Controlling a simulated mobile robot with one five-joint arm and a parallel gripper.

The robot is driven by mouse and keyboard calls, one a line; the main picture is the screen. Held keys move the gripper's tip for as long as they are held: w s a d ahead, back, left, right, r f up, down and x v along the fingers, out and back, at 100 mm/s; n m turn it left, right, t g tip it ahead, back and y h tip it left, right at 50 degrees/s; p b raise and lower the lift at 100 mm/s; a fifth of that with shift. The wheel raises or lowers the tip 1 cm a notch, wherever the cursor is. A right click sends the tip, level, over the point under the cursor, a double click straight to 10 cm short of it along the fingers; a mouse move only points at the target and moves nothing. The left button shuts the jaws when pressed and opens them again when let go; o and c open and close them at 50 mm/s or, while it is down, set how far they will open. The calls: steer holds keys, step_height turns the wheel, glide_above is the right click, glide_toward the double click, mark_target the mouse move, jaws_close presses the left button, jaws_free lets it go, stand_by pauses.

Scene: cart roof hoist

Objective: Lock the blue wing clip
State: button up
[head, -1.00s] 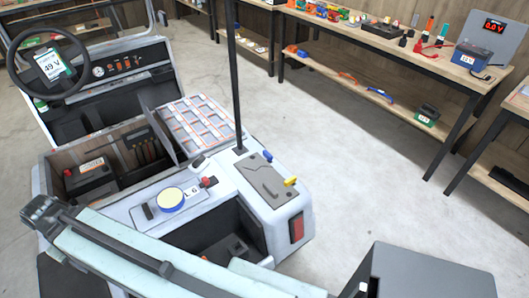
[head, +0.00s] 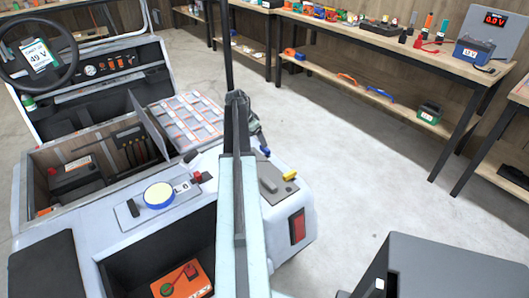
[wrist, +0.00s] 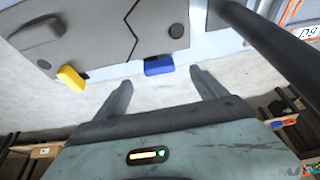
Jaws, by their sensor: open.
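The blue wing clip (head: 265,152) sits at the edge of the grey cover plate (head: 271,185) on the cart's rear corner. In the wrist view the blue clip (wrist: 159,66) juts from the edge of the plate, just beyond the fingertips. A yellow wing clip (head: 290,175) is on the same plate; it also shows in the wrist view (wrist: 70,78). My gripper (wrist: 163,82) is open and empty, with the blue clip roughly in line with the gap between its fingers. No contact is visible. In the head view my arm hides part of the plate.
A dark post (wrist: 272,48) rises close to the right finger in the wrist view. A workbench (head: 390,48) stands behind, with clear floor between.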

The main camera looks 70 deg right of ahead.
steer(key=b+x, duration=0.7)
steer(key=x, duration=0.1)
steer(key=shift+s+d, duration=0.25)
steer(key=shift+s, duration=0.2)
steer(key=shift+r, duration=0.1)
